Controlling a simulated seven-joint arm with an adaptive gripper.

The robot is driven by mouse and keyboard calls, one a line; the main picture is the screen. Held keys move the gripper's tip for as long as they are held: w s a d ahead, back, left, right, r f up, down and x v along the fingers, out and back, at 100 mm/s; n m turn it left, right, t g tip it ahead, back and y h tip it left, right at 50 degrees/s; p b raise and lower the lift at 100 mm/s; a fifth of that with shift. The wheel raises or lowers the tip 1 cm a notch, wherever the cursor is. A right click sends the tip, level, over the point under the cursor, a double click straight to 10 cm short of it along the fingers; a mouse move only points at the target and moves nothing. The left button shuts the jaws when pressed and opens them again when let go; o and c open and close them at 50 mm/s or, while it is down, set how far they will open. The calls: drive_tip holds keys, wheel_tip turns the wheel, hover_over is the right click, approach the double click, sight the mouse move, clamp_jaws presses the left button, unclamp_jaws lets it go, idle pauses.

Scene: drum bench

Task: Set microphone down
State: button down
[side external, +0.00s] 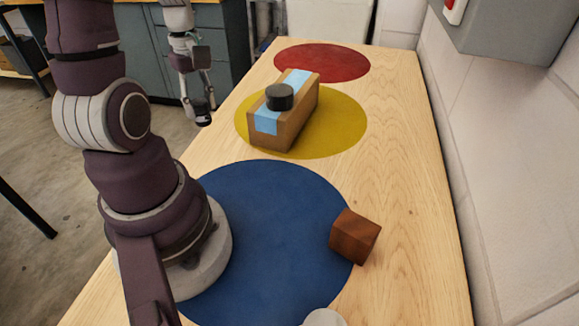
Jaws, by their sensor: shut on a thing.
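My gripper (203,108) hangs at the upper left in the side external view, pointing down beside the left edge of the bench as pictured. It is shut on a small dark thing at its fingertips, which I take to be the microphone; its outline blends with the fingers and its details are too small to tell. The wooden bench (410,200) carries a red disc (345,62), a yellow disc (345,120) and a blue disc (270,230).
A cardboard box (305,108) with blue tape stands on the yellow disc, with a black cylinder (280,97) on top. A brown wooden block (354,237) sits at the blue disc's right edge. A white rounded thing (325,318) is cut off at the bottom. A wall borders the right.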

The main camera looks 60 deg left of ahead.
drive_tip(key=w+d+f+m, duration=0.1)
drive_tip(key=d+m, duration=0.5)
drive_tip(key=w+d+f+m, duration=0.1)
drive_tip(key=w+d+m, duration=0.1)
drive_tip(key=d+m, duration=0.3)
drive_tip(key=w+d+f+m, duration=0.1)
drive_tip(key=w+d+m, duration=0.1)
drive_tip(key=d+m, duration=0.4)
drive_tip(key=shift+w+d+f+m, duration=0.1)
drive_tip(key=shift+d+f+m, duration=0.2)
drive_tip(key=shift+m, duration=0.5)
drive_tip(key=shift+w+d+m, duration=0.2)
drive_tip(key=shift+w+m, duration=0.05)
drive_tip(key=shift+m, duration=0.05)
drive_tip(key=w, duration=0.5)
drive_tip(key=w+f, duration=0.1)
drive_tip(key=w, duration=0.9)
drive_tip(key=shift+w+d+f, duration=0.15)
drive_tip(key=shift+f, duration=1.9)
drive_tip(key=c, duration=1.2)
unclamp_jaws()
drive_tip(key=shift+f, duration=0.1)
drive_tip(key=o, duration=0.4)
drive_tip(key=shift+o, duration=0.2)
